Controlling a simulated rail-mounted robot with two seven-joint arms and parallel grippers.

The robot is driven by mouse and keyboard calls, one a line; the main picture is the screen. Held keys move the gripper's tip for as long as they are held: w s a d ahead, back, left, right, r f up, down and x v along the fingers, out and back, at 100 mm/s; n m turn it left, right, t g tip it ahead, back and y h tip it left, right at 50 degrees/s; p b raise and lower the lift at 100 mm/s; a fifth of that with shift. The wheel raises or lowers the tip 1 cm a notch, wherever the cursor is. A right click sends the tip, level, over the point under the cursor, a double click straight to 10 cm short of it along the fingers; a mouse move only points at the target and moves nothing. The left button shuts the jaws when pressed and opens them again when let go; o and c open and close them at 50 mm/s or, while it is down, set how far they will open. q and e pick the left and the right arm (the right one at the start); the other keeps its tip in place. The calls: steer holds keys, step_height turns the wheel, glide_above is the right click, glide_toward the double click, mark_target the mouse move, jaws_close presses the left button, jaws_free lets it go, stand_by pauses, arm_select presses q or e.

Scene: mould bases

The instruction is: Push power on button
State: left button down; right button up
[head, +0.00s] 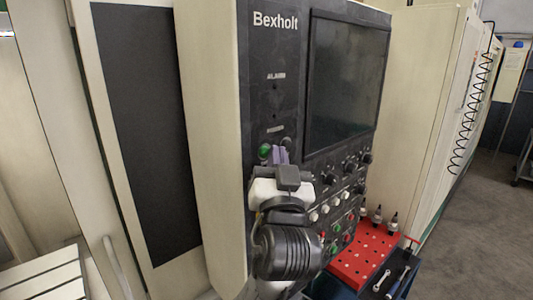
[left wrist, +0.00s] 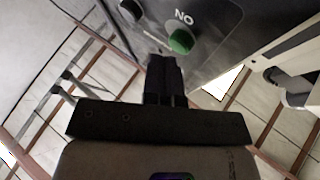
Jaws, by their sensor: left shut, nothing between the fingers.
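In the left wrist view the closed fingertips (left wrist: 164,58) are just below and left of the button. I cannot tell whether they touch the panel. My right gripper is not in view.
The panel's dark screen (head: 347,80) is above right. Several knobs and buttons cover the lower panel, partly behind my arm. A dark round control (left wrist: 131,10) is near the green button. A red tool tray (head: 345,272) stands at lower right. Open floor (head: 470,210) lies farther right.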

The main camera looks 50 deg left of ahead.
arm_select(q)
steer(key=shift+a, duration=0.4)
stand_by(0.5)
steer(key=shift+d, duration=0.8)
steer(key=shift+d, duration=0.15)
steer(key=shift+d+b, duration=0.5)
steer(key=shift+d, duration=1.9)
